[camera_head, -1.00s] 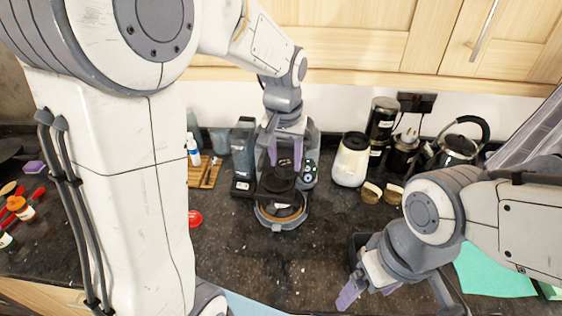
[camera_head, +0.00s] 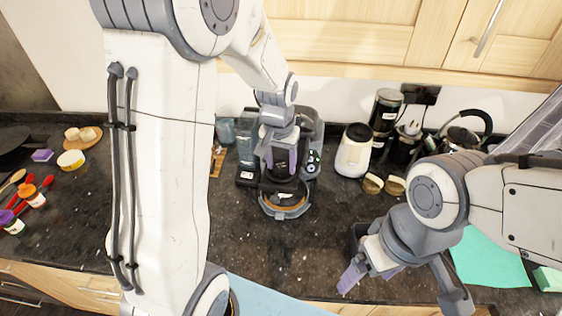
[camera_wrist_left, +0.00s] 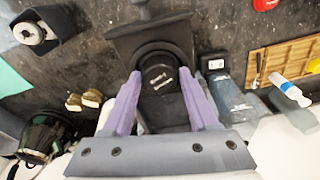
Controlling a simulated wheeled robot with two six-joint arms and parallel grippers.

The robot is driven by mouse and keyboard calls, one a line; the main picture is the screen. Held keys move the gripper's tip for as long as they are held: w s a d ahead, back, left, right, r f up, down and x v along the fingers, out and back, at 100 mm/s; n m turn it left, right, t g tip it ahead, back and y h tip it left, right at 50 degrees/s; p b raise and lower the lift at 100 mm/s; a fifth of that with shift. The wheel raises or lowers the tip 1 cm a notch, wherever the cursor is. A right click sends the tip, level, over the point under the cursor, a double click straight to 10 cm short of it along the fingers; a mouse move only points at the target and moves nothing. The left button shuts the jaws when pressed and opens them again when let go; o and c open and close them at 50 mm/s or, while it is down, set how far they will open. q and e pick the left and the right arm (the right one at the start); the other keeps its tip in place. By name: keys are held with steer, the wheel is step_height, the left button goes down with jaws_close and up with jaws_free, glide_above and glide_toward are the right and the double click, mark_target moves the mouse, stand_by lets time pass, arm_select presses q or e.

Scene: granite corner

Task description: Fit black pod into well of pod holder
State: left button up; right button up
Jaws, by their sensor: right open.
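The black pod (camera_wrist_left: 160,78) has a dark round top with white lettering. My left gripper (camera_head: 281,172) is at the front of the coffee machine (camera_head: 312,130). In the left wrist view its purple fingers (camera_wrist_left: 160,85) lie against both sides of the pod. The black pod holder (camera_wrist_left: 125,40) shows around and beyond the pod; its well is mostly hidden by the pod, and I cannot tell how deep the pod sits. My right gripper (camera_head: 400,285) is open and empty near the counter's front edge, far from the pod.
A dark box (camera_wrist_left: 45,35) with a white round thing inside is near my right arm. The counter before the machine is clear.

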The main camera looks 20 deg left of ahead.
mark_target(279, 170)
arm_select(q)
steer(key=shift+o, duration=0.9)
steer(key=shift+r, duration=0.6)
step_height(279, 170, up, 11)
steer(key=s+b, duration=0.1)
steer(key=b, duration=0.1)
steer(key=s+d+f+m, duration=0.4)
steer(key=s+d, duration=0.3)
steer(key=s, duration=0.4)
steer(key=s+d+f+m+g+h, duration=0.1)
steer(key=s+d+f+m, duration=0.2)
steer(key=s+d, duration=0.4)
steer(key=s+m, duration=0.1)
steer(key=s, duration=0.3)
steer(key=shift+s+f, duration=0.3)
steer(key=shift+f, duration=0.05)
